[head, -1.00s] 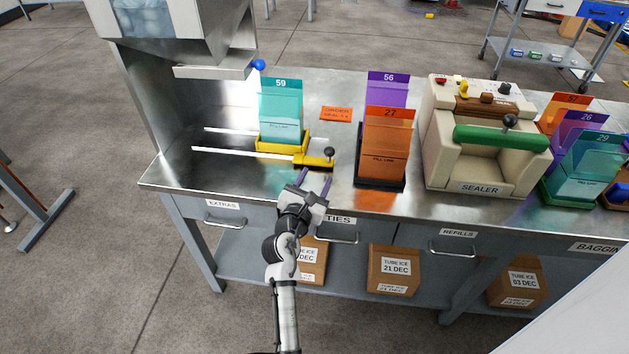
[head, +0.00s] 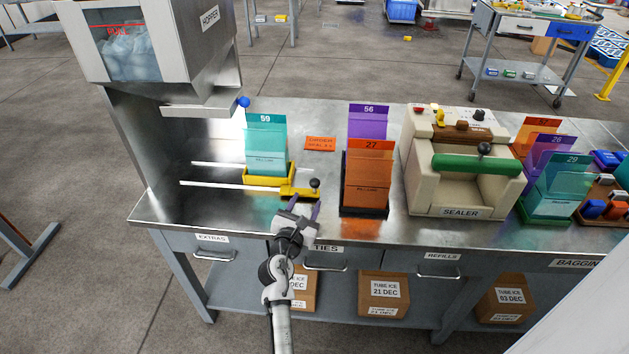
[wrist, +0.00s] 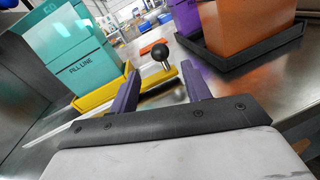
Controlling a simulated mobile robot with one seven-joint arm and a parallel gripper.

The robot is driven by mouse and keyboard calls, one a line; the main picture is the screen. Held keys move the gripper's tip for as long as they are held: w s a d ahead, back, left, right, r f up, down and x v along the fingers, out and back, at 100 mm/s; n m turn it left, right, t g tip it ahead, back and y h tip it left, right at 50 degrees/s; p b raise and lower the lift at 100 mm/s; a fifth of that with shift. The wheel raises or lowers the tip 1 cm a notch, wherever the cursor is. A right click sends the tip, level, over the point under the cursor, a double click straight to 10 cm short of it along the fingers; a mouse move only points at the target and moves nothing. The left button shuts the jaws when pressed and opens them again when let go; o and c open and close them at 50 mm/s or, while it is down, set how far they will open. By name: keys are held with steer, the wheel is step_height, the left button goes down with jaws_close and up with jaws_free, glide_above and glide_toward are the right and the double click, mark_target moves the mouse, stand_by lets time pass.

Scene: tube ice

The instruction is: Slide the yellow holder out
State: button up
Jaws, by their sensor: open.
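The yellow holder (head: 268,180) sits on the steel bench across two white rails (head: 225,184), with a teal bag marked 59 (head: 266,145) standing in it. A yellow arm with a black ball knob (head: 315,184) sticks out at its right. My gripper (head: 305,212) is open and empty, just in front of the knob and apart from it. In the wrist view the holder (wrist: 100,95) lies beyond the fingers (wrist: 162,90), and the knob (wrist: 160,50) stands ahead between them. The holder's back side is hidden by the bag.
A black holder (head: 364,211) with an orange bag marked 27 (head: 369,175) stands close to the right. The sealer (head: 460,180) is further right. The hopper (head: 165,50) overhangs the left end, with a blue ball (head: 243,102) on its chute. Bench between rails and hopper wall is clear.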

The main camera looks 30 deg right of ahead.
mark_target(313, 187)
steer(key=p+x, duration=0.1)
steer(key=x, duration=0.8)
steer(key=shift+c, duration=0.5)
jaws_close()
